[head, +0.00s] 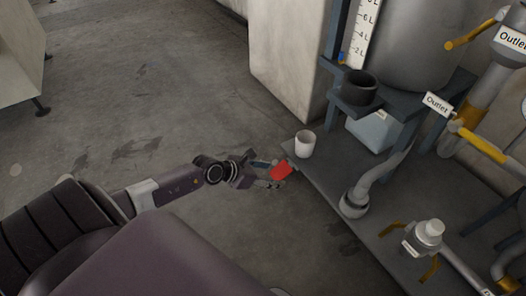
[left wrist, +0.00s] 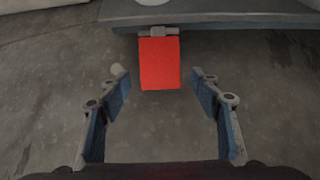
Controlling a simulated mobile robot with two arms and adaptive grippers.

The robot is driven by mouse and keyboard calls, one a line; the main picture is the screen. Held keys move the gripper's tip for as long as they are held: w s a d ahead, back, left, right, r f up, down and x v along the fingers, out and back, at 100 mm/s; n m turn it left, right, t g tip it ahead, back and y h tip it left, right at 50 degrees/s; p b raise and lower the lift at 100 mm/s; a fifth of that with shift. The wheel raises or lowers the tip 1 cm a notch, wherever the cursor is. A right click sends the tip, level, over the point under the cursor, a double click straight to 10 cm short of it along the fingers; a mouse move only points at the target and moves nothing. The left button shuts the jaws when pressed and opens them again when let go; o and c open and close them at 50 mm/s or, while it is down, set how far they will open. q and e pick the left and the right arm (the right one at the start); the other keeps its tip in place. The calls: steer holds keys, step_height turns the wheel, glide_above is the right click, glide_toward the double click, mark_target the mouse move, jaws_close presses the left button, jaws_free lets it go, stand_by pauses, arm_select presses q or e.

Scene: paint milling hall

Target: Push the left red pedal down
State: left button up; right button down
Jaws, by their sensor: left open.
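The red pedal (head: 281,172) sticks out from the front edge of a dark platform, low over the floor. In the left wrist view the pedal (left wrist: 160,63) is a flat red plate on a small grey hinge bracket (left wrist: 158,32), centred ahead of my fingers. My left gripper (head: 268,172) is at the pedal in the head view. In the left wrist view my left gripper (left wrist: 161,88) is open, with one finger on each side and nothing between them. I cannot tell whether it touches the pedal. Only one red pedal shows. My right gripper is not in view.
The dark platform (head: 322,178) carries a white cup (head: 305,143), pipes and valves with yellow handles. A grey tank (head: 415,40) stands above on a blue frame. A pale wall block (head: 285,55) is behind. The concrete floor (head: 130,90) at left is clear.

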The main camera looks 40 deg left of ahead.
arm_select(q)
steer(key=v, duration=1.1)
steer(key=shift+s+r, duration=0.15)
steer(key=shift+s, duration=0.1)
steer(key=shift+a, duration=0.1)
